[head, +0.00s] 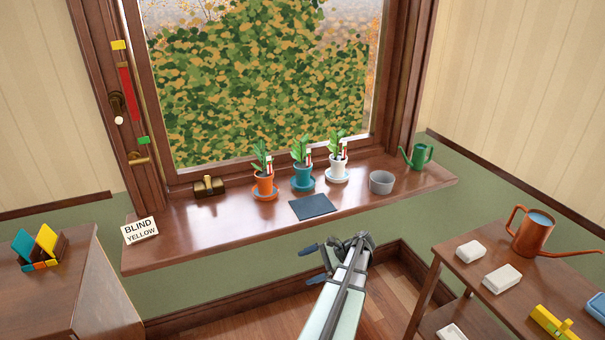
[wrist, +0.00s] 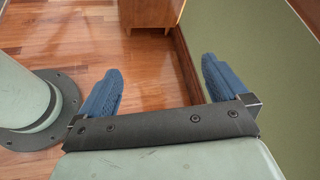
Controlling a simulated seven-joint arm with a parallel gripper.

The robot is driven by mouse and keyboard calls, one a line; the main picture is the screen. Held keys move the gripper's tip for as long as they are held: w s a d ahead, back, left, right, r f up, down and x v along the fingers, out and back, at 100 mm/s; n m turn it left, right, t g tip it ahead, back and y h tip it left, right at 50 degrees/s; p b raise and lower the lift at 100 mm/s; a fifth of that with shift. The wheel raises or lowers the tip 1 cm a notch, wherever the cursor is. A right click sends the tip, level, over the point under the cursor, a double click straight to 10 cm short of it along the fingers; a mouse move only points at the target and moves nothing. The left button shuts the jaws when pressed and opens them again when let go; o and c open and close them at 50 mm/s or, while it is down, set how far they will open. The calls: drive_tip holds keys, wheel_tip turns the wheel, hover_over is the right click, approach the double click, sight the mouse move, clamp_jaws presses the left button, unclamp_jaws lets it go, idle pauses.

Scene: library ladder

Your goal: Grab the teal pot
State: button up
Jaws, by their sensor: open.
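The teal pot (head: 303,178) stands upright on a blue saucer (head: 303,187) on the window sill. It holds a green plant and a small red-and-white marker. It is between an orange pot (head: 265,186) on its left and a white pot (head: 337,170) on its right. My gripper (head: 315,262) is below and in front of the sill, well apart from the teal pot. In the wrist view, its two blue fingers (wrist: 160,85) are spread wide with nothing between them. The teal pot is not in the wrist view.
A dark slate mat (head: 312,207) lies on the sill in front of the teal pot. A copper watering can (head: 532,233) stands on the right-hand table.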

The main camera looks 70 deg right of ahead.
sight(302, 167)
drive_tip(key=w+d+r+h, duration=0.1)
drive_tip(key=w+r, duration=0.1)
drive_tip(key=r, duration=0.6)
drive_tip(key=w+d+r+h, duration=0.1)
drive_tip(key=w+r+h, duration=0.1)
drive_tip(key=r, duration=0.7)
drive_tip(key=w+d+r+n+g+h, duration=0.1)
drive_tip(key=d+g, duration=0.1)
drive_tip(key=d, duration=0.1)
drive_tip(key=w+d+r+n+g+h, duration=0.1)
drive_tip(key=w+d+n+g, duration=0.1)
drive_tip(key=d, duration=0.2)
drive_tip(key=w+d+r+n+g+h, duration=0.1)
drive_tip(key=w+d+n+g+h, duration=0.1)
drive_tip(key=d, duration=0.2)
drive_tip(key=shift+w+d+r, duration=0.15)
drive_tip(key=shift+d+r, duration=0.1)
drive_tip(key=shift+r, duration=0.1)
drive_tip(key=w+d+r+n+g+h, duration=0.45)
drive_tip(key=d+r, duration=0.35)
drive_tip(key=r, duration=0.2)
drive_tip(key=shift+n+t+h, duration=0.25)
drive_tip(key=shift+n+h, duration=0.1)
drive_tip(key=shift+h, duration=0.1)
drive_tip(key=x, duration=1.3)
drive_tip(key=shift+s+d+f, duration=0.1)
drive_tip(key=shift+s+d, duration=0.05)
drive_tip(key=shift+d, duration=0.1)
drive_tip(key=c, duration=1.3)
